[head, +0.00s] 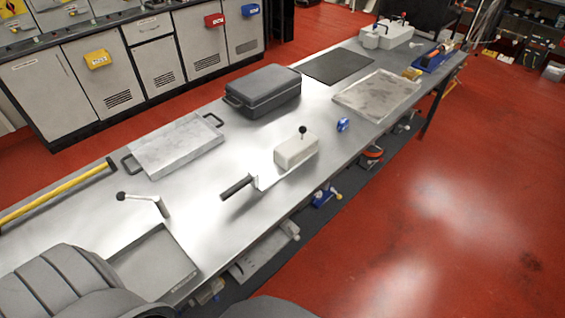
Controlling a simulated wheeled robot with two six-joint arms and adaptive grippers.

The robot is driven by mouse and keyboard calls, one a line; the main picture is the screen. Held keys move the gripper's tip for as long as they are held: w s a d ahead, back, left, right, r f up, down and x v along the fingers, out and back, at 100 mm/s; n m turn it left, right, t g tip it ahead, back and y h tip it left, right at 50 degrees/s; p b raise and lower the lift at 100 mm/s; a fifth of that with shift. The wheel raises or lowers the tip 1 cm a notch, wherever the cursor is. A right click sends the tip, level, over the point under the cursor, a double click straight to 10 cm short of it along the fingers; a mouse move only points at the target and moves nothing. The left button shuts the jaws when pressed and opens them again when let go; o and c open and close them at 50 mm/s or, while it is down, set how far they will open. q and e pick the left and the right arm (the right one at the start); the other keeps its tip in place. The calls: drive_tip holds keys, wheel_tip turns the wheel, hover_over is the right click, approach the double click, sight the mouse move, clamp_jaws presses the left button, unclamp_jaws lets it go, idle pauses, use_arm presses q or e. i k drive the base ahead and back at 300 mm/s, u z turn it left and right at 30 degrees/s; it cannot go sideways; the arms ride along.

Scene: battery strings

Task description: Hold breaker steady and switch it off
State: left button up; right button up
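The likely breaker is a cream box (293,153) near the middle of the bench. A short lever with a black ball knob (303,130) rises from its top. A flat metal piece with a black grip (236,187) extends from the box toward the lower left. I cannot tell from the lever whether the breaker is on or off. Neither of my grippers is in view, and nothing is seen touching the box.
A crank with a black knob (145,199) and a shallow tray (155,263) are at lower left. A handled metal tray (177,146), dark case (264,91), blue item (343,124) and grey plate (377,94) surround the box. Bench is clear around the grip.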

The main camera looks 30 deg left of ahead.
sight(303, 128)
drive_tip(key=z, duration=0.4)
drive_tip(key=i, duration=1.65)
drive_tip(key=u, duration=2.85)
